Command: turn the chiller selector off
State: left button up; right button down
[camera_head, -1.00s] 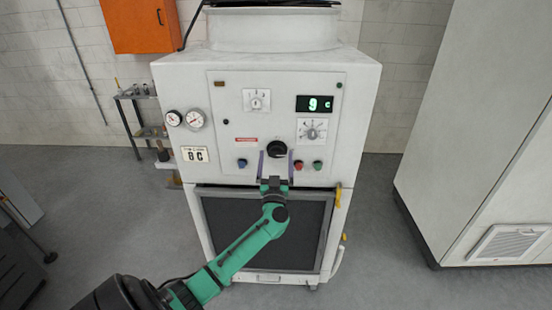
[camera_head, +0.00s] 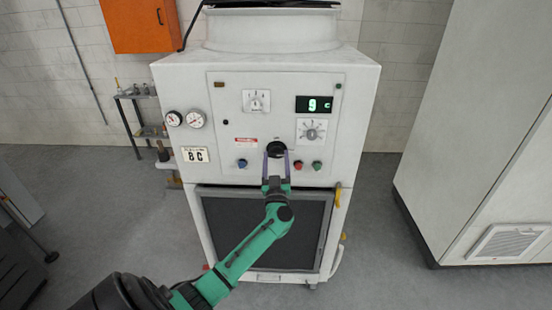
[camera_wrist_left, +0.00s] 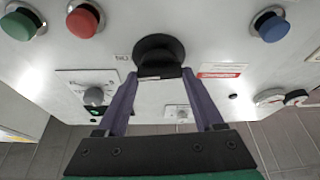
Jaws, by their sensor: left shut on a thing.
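The chiller selector, a black round knob (camera_head: 277,148), sits on the white front panel of the machine between the blue button and the red button. It also shows in the left wrist view (camera_wrist_left: 158,50) at the top middle, seen close up. My left gripper (camera_head: 277,157) reaches up from below and is shut on the knob, one purple finger on each side. In the left wrist view both fingers (camera_wrist_left: 160,80) run up to the knob's sides. The way the knob points cannot be made out. My right gripper is not in view.
A blue button (camera_head: 242,163), a red button (camera_head: 298,165) and a green button (camera_head: 317,166) flank the knob closely. A smaller dial (camera_head: 312,130) and a display (camera_head: 315,104) are above right. Two gauges (camera_head: 196,119) are at left. A dark door panel lies below.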

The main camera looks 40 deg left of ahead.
pick_arm(q)
jog(key=n+g+y+p, duration=0.1)
jog(key=n, duration=0.2)
jog(key=n+g, duration=0.1)
jog(key=n, duration=0.2)
jog(key=shift+d+g+y+p, duration=0.1)
jog(key=shift+g+y+p, duration=0.2)
jog(key=shift+y+p, duration=0.1)
jog(key=n+g+p, duration=0.1)
jog(key=n, duration=0.2)
jog(key=n+g+p, duration=0.1)
jog(key=n, duration=0.2)
jog(key=shift+w+r+g+y, duration=0.1)
jog(key=shift+g+y, duration=0.2)
jog(key=shift+y, duration=0.1)
jog(key=n+g+p, duration=0.1)
jog(key=n, duration=0.1)
jog(key=n+g+p, duration=0.1)
jog(key=n, duration=0.2)
jog(key=shift+r+h+p, duration=0.15)
jog(key=shift+h+p, duration=0.15)
jog(key=shift+p, duration=0.1)
jog(key=shift+n+g+h+p, duration=0.45)
jog(key=shift+n+p, duration=0.6)
jog(key=shift+n, duration=0.55)
jog(key=shift+f, duration=0.2)
jog(key=o, duration=1.4)
jog(key=shift+d, duration=0.1)
